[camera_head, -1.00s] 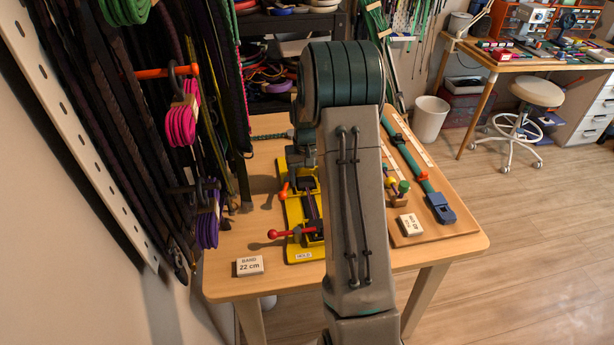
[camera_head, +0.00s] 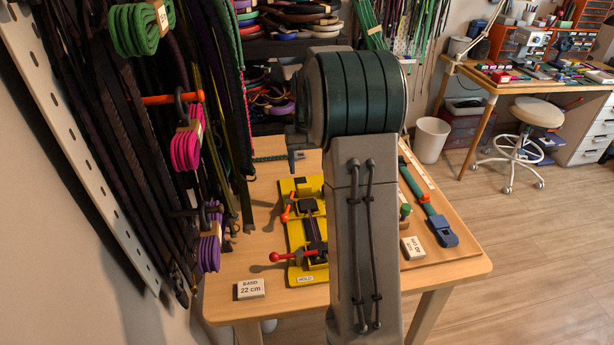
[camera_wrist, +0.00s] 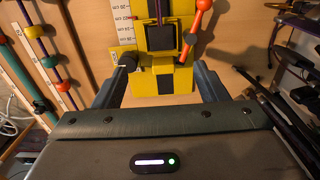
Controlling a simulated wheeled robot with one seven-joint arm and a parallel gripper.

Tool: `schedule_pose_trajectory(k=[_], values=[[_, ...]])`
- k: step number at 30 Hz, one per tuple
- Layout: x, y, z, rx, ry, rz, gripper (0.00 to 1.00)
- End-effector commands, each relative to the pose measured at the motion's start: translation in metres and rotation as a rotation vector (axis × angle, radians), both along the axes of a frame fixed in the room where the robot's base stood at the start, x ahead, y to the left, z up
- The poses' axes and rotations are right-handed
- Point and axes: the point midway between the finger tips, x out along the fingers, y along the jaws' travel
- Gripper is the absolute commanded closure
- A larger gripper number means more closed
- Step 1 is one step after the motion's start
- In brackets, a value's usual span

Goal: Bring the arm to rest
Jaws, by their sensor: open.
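My arm (camera_head: 365,230) rises through the middle of the head view and bends over the table, hiding part of it. My gripper (camera_wrist: 160,82) is open, its two fingers apart at either side of the wrist view with nothing between them. In the head view only a small part of the gripper shows left of the arm's dark rounded joint. Beyond the fingers is the yellow jig (camera_head: 297,233), which holds a dark purple cord (camera_head: 313,225). The jig has a red-knobbed lever (camera_head: 293,257) and an orange lever (camera_head: 287,207), and appears apart from the fingers.
The jig stands on a wooden table (camera_head: 225,300). A "BAND 22 cm" card (camera_head: 250,289) lies front left. A board with a green strap and blue buckle (camera_head: 440,231) is at right. Hanging cords (camera_head: 187,150) crowd the left. A bin (camera_head: 432,140) and stool (camera_head: 537,112) stand behind right.

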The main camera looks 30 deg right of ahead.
Motion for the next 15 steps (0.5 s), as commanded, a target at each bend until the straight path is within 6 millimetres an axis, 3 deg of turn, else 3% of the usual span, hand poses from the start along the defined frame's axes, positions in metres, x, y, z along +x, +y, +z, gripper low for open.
schedule_pose_trajectory(k=[10,15], values=[[-0.004,0.005,0.014,-0.002,-0.003,0.008,0.34],[-0.029,0.034,0.042,-0.011,-0.034,0.04,0.34]])
